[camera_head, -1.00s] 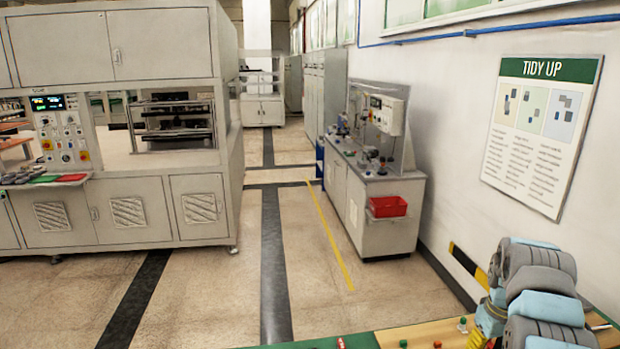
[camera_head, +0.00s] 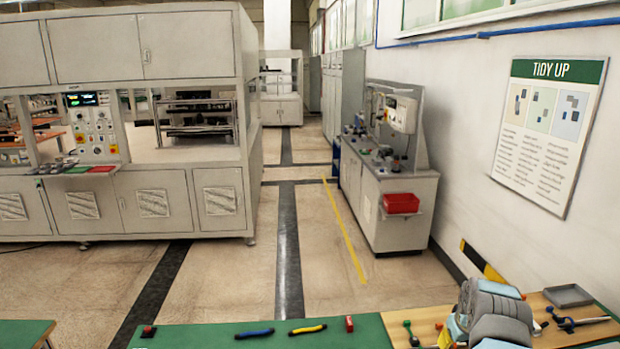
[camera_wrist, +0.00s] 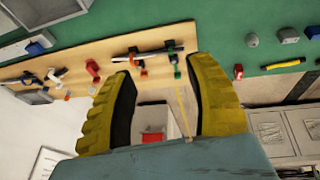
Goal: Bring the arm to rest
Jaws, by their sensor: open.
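My gripper (camera_wrist: 165,100) shows in the wrist view with its two yellow ribbed fingers spread apart. Nothing is held between them; the floor, a red bin and part of the bench show through the gap. In the head view my grey and light blue arm (camera_head: 492,312) stands at the lower right, over the wooden part of the bench. The fingertips cannot be made out there.
The green bench top (camera_head: 370,333) carries a blue tool (camera_head: 254,334), a yellow-and-black tool (camera_head: 307,329) and a red block (camera_head: 349,323). A grey tray (camera_head: 568,296) lies on the wooden board (camera_head: 420,322). A side bench with a red bin (camera_head: 401,203) stands beyond open floor.

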